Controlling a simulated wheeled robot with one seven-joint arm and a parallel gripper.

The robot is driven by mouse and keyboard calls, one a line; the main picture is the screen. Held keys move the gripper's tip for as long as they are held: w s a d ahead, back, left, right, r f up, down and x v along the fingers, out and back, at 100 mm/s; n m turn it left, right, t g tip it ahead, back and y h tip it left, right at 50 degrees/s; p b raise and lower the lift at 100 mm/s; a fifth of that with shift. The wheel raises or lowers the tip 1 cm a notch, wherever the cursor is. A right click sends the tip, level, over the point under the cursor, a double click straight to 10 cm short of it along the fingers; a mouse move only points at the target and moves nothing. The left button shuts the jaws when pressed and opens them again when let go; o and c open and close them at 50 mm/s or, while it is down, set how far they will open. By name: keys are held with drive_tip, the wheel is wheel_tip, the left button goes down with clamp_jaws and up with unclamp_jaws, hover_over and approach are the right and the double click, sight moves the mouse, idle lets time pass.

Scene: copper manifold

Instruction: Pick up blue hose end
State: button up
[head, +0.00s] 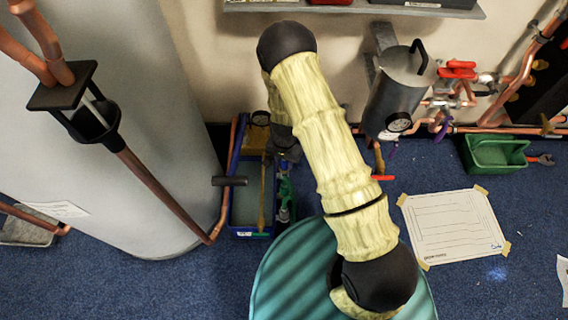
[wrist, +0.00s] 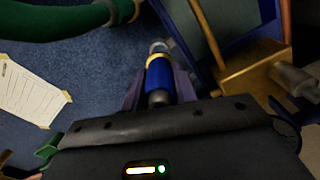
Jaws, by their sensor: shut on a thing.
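In the wrist view the blue hose end (wrist: 158,76) is a short blue piece with a yellow-gold ring and a pale metallic tip pointing away from me. It lies between the two purple-grey fingers of my gripper (wrist: 158,92). The gripper is shut on it, with a finger on each side. In the head view my pale-sleeved arm hides most of the gripper, and I cannot make out the hose end there.
A blue crate (head: 243,233) stands on the blue carpet beside the white cylinder (head: 165,190). In the wrist view a green tube (wrist: 60,24) crosses the upper left and a brass-coloured part (wrist: 250,72) is close on the right. A paper sheet (head: 455,225) is taped to the floor.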

wheel_tip(320, 180, up, 6)
drive_tip(key=shift+f+p, duration=0.1)
drive_tip(key=shift+p, duration=0.9)
drive_tip(key=shift+r+p, duration=2.3)
wheel_tip(320, 180, up, 4)
drive_tip(key=shift+r+p, duration=0.2)
drive_tip(key=shift+p, duration=0.15)
drive_tip(key=shift+w, duration=0.1)
